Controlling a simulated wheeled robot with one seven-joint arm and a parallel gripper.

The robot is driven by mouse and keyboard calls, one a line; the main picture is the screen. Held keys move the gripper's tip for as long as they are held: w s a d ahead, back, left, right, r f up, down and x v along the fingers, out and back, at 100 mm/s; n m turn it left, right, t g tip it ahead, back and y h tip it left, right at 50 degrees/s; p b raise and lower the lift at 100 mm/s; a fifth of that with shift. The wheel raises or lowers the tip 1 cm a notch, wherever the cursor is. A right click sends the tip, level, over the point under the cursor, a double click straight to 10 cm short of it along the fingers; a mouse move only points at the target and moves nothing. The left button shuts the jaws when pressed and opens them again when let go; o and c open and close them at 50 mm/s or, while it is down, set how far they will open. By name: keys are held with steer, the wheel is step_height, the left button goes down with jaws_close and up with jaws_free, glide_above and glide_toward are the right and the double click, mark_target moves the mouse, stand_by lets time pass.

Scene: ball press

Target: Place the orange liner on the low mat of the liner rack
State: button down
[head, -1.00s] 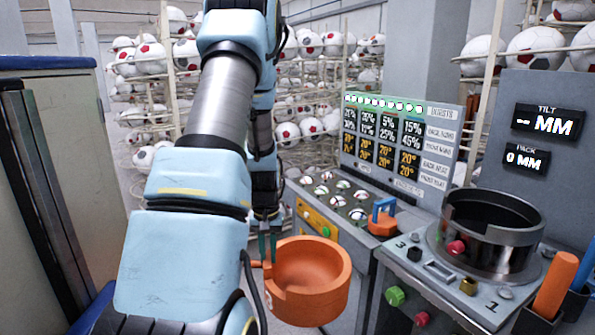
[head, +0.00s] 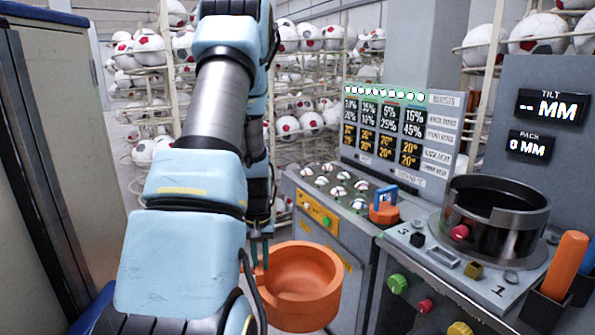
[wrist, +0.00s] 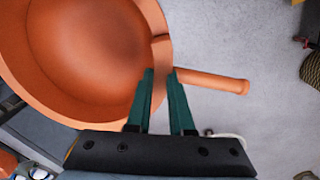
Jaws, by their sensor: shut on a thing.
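The orange liner (head: 312,285) is a round, bowl-like ring with a short stub handle. It hangs in the air to the left of the grey machine in the head view. In the wrist view the liner (wrist: 148,20) fills the upper left, and its handle (wrist: 225,82) points right. My gripper (head: 260,255) is shut on the liner at the handle near the rim; its green fingers (wrist: 160,95) show on either side of the handle's root. I do not see the liner rack or its low mat in these frames.
A grey machine with a dark open cylinder (head: 493,215) and knobs stands at the right. Behind it is a console with small balls (head: 335,185) and a percentage board (head: 395,140). An orange-and-blue block (head: 384,205) sits on the console. A cabinet (head: 65,130) stands at the left.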

mark_target(259, 286)
steer(key=s+f, duration=0.1)
steer(key=f, duration=0.1)
steer(key=s+f, duration=0.3)
steer(key=f, duration=0.1)
steer(key=shift+s+f, duration=0.15)
steer(key=shift+s, duration=0.2)
stand_by(4.9)
